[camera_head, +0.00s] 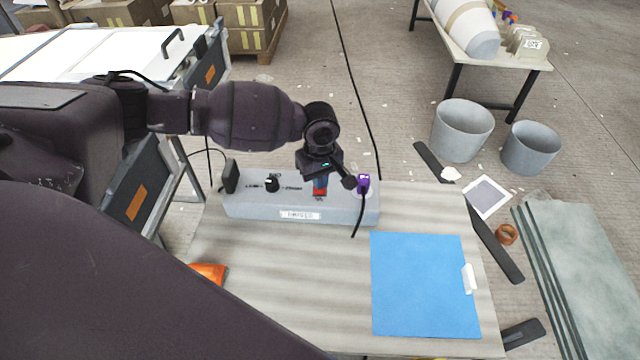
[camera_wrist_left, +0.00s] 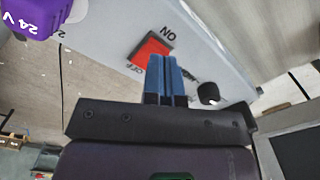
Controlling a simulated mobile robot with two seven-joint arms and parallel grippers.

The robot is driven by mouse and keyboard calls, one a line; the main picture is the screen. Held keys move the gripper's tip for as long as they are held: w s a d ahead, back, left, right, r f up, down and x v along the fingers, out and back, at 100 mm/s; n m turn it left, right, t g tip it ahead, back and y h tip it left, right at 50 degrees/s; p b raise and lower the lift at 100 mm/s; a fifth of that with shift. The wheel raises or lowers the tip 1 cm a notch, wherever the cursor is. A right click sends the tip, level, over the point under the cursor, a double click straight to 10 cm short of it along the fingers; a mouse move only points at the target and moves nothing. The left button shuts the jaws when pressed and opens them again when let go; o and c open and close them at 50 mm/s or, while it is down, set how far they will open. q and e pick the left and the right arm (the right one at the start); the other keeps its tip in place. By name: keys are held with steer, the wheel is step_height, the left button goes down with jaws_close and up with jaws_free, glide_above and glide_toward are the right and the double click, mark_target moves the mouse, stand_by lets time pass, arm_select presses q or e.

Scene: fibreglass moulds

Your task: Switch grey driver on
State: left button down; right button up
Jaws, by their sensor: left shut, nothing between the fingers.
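The grey driver (camera_head: 245,206) is a long grey box with a label on its front, standing at the back of the wooden table. Its red switch (camera_wrist_left: 151,50) sits between ON and OFF markings in the left wrist view. In the head view the switch (camera_head: 319,192) shows just below the fingertips. My left gripper (camera_head: 320,184) is over the driver with its blue fingers shut and empty. In the left wrist view the fingertips (camera_wrist_left: 165,60) overlap the switch's near edge; I cannot tell whether they touch it. My right gripper is not in view.
A purple 24 V plug (camera_head: 363,183) with a black cable stands at the driver's right end. A black knob (camera_head: 272,184) is on the left part. A blue sheet (camera_head: 425,285) lies on the table's right. An orange object (camera_head: 209,273) lies at left.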

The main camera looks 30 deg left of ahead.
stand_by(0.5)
arm_select(q)
steer(key=shift+f, duration=0.45)
stand_by(0.3)
steer(key=shift+f, duration=0.45)
stand_by(0.3)
